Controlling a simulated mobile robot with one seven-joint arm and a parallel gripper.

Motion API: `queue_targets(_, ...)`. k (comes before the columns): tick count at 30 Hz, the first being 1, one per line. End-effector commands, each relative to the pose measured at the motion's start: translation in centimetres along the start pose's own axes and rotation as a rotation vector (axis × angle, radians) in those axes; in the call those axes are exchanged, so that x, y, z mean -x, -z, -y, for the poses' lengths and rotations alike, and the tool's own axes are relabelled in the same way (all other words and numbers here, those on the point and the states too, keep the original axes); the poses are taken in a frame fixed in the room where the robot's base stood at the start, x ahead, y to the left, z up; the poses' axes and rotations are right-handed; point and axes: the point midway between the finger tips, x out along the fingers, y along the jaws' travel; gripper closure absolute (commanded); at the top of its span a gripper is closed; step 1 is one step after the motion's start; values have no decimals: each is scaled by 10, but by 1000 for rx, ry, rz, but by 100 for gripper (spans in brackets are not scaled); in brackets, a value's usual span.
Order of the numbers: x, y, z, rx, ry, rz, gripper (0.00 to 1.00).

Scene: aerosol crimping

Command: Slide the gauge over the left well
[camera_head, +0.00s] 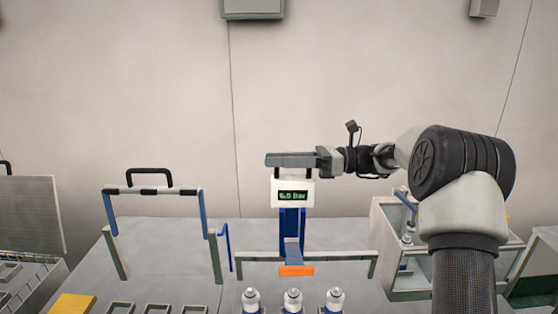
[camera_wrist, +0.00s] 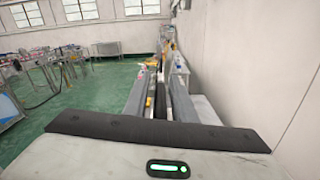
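The gauge (camera_head: 293,195) is a white box with a green display on a blue post (camera_head: 292,225). An orange piece (camera_head: 297,271) is at the lower front, roughly in line with the middle of three cans. The left can (camera_head: 251,300) is at the bottom edge; the wells under the cans are hidden. My gripper (camera_head: 290,160) reaches in from the right, level, at the dark handle on top of the gauge. In the wrist view, the grey fingers of my gripper (camera_wrist: 160,95) stand apart with a dark bar between them. Contact with the bar is unclear.
A pale rail (camera_head: 245,257) runs behind the cans. A clear-sided bin (camera_head: 385,245) is at right, beside my arm. The wall behind is bare near the gauge.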

Motion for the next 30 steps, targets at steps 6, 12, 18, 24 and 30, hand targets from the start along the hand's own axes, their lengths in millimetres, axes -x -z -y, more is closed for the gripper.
queue_targets(6, 0, 0, 0, 0, -1, 0, 100)
queue_targets(12, -5, -2, -1, -2, -4, 0, 100)
queue_targets(18, -51, -6, -3, -5, -8, 1, 100)
queue_targets(24, -96, -2, -2, -4, -7, 1, 100)
queue_targets(30, -110, 0, -1, -3, -4, 0, 100)
